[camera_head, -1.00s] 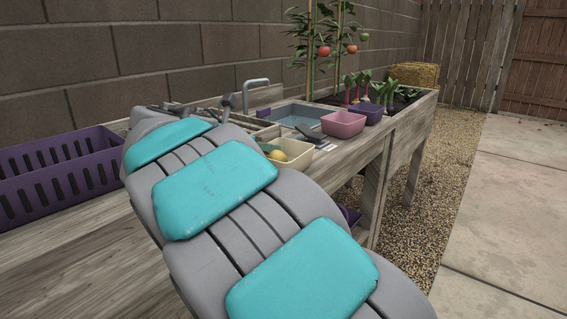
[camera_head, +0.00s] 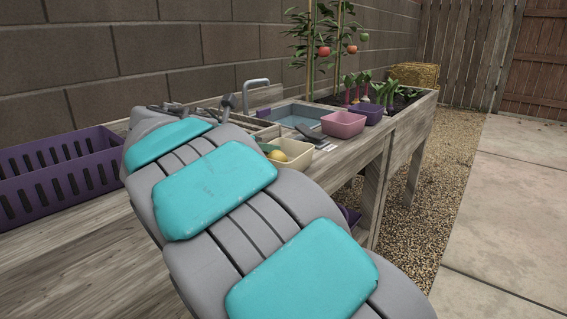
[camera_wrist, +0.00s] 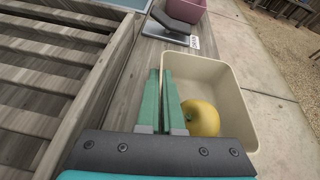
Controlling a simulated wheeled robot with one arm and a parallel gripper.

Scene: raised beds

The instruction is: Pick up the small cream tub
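The small cream tub (camera_head: 291,165) stands on the wooden bench top in the head view, partly behind my arm. It holds a yellow round fruit (camera_wrist: 201,118). In the wrist view the tub (camera_wrist: 238,103) is open-topped, and its left wall runs between the two green fingers of my gripper (camera_wrist: 164,78). The fingers are close together, one outside the wall and one inside the tub beside the fruit, and look shut on the wall.
A pink tub (camera_head: 343,124) and a purple tub (camera_head: 368,114) stand farther along the bench, near a scale-like device (camera_wrist: 171,27). A slatted wooden rack (camera_wrist: 42,82) lies left of the tub. A purple basket (camera_head: 60,178) is at the left. The bench edge is close on the right.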

